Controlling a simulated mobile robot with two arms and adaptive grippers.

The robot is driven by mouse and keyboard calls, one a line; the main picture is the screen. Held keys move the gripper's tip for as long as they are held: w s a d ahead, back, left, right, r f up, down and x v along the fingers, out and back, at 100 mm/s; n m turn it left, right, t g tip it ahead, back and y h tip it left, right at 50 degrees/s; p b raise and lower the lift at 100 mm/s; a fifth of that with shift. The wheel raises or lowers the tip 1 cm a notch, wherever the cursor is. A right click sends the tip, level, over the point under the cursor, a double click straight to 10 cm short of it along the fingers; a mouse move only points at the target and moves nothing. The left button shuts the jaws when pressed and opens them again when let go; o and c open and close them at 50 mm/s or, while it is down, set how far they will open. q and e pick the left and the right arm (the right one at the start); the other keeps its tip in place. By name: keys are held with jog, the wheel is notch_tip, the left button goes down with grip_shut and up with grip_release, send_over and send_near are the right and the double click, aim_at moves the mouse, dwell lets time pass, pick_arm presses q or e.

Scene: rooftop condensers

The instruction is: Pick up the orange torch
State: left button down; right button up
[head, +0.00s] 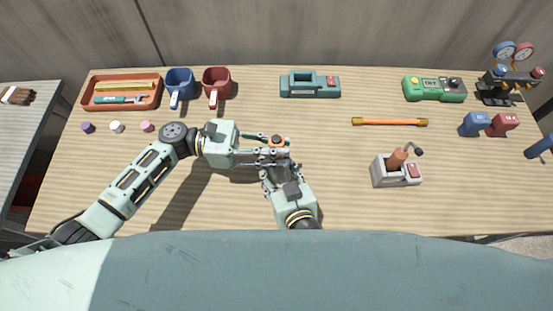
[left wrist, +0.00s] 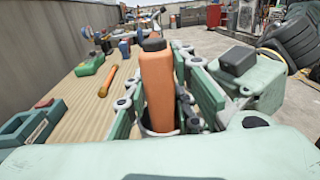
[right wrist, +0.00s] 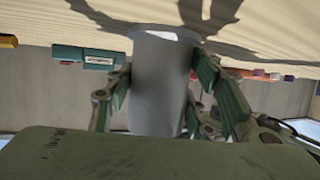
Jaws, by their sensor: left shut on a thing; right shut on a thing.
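An orange cylinder with a dark cap (left wrist: 157,85) stands between the fingers of my left gripper (head: 283,148), which is shut on it. In the head view only its top (head: 277,140) shows. Its lower end is inside a grey rim. My right gripper (head: 280,168) is shut on a grey cylinder (right wrist: 160,85), just below the left one. An orange-handled tool with a bent black neck (head: 398,158) leans in a grey stand (head: 394,178) on the right. I cannot tell which orange thing is the torch.
An orange bar (head: 390,122) lies near the middle right. A gauge set (head: 508,80) stands at the back right. The front right is clear.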

pick_arm(q)
jog(key=shift+r, duration=0.1)
dwell(0.4)
notch_tip(320, 180, up, 18)
pick_arm(e)
jog(key=shift+f, duration=0.1)
dwell(0.4)
jog(key=o, duration=1.3)
jog(key=o, duration=0.4)
jog(key=shift+o, duration=0.2)
pick_arm(q)
jog(key=shift+f, duration=0.3)
pick_arm(e)
jog(key=shift+v, duration=4.6)
